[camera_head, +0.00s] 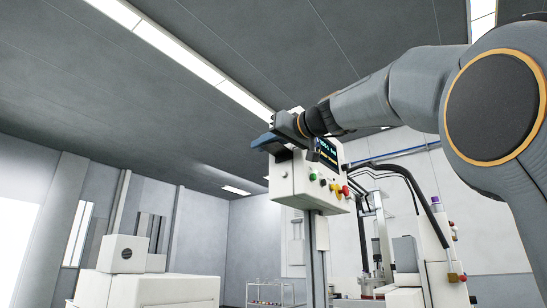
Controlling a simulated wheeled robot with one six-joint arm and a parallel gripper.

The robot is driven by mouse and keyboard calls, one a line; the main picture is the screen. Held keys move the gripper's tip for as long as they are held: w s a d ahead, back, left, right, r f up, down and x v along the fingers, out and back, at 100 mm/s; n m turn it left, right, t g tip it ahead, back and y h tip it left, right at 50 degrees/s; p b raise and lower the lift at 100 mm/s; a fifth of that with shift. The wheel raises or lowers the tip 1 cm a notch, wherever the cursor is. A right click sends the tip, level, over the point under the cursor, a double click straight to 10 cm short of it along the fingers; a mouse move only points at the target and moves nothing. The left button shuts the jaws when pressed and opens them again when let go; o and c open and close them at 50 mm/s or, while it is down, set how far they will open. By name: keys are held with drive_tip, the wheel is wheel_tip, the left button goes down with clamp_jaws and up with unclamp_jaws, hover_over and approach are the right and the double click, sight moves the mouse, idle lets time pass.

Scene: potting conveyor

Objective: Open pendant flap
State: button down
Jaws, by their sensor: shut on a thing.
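The pendant (310,193) is a pale control box on a post, a little right of the middle of the view. Its face has a lit dark screen at the top and several coloured buttons, among them a red one, below. My gripper (272,145) is at the pendant's upper left, in front of its top edge. It is shut on a part there, the pendant flap; the fingers and wrist hide most of that part. How far the flap stands open cannot be told from this view.
My arm reaches in from the right and covers the upper right. Black hoses (408,180) and machinery stand right of the pendant. A white cabinet (145,290) with a box (123,254) stands at lower left. A rack (268,292) stands far behind. Left of the pendant is free.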

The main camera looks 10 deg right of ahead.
drive_tip(key=shift+s+a+f+n+b, duration=0.15)
drive_tip(key=shift+f+n+b, duration=0.15)
drive_tip(key=shift+n+b, duration=0.55)
drive_tip(key=shift+m, duration=0.25)
drive_tip(key=c, duration=2)
unclamp_jaws()
drive_tip(key=shift+c, duration=0.2)
drive_tip(key=b+v, duration=0.3)
drive_tip(key=v, duration=0.3)
drive_tip(key=shift+s+d+f+b, duration=0.1)
drive_tip(key=shift+s+d+b, duration=0.1)
drive_tip(key=shift+d+b, duration=0.1)
drive_tip(key=shift+s+d, duration=0.3)
drive_tip(key=shift+s, duration=0.25)
drive_tip(key=shift+s+d, duration=0.1)
